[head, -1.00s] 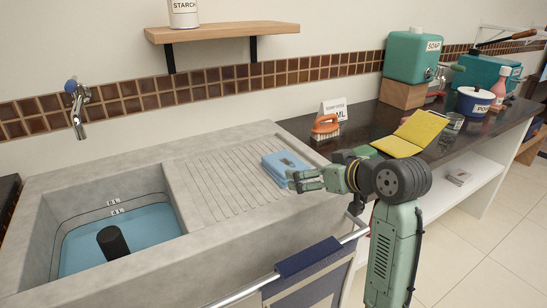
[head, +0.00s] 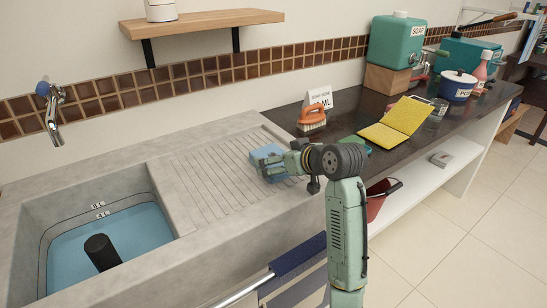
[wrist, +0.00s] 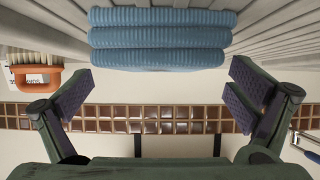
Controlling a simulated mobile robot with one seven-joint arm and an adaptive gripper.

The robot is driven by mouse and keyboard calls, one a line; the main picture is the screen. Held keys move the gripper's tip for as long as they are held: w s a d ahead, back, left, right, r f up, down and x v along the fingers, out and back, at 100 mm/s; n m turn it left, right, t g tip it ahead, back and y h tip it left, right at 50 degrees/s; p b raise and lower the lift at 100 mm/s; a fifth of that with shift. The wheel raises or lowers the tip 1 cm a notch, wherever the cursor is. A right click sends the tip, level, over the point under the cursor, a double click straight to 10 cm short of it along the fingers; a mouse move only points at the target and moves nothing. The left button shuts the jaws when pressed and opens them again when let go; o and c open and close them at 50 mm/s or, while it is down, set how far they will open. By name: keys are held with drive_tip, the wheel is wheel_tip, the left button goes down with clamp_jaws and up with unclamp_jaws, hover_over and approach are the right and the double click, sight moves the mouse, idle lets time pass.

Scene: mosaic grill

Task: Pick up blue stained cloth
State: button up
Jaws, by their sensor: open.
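The blue cloth (head: 262,152) lies folded on the ribbed grey drainboard (head: 205,185), right of the sink basin. In the wrist view the cloth (wrist: 160,38) shows as a stack of ribbed blue folds at the top middle. No stain can be made out on the folds facing the wrist camera. My gripper (head: 272,166) is at the cloth's right front side and hides part of it in the head view. In the wrist view its two fingers (wrist: 162,85) are spread wide and empty, one toward each side of the cloth. I cannot tell whether the fingertips touch it.
An orange-handled brush (head: 311,118) stands behind the cloth on the dark counter (head: 345,110), before a white sign (head: 320,97). The sink basin (head: 110,235) holds blue water and a dark cylinder. A rail with blue fabric (head: 298,255) hangs in front.

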drive_tip(key=shift+x, duration=1.05)
drive_tip(key=c, duration=1.1)
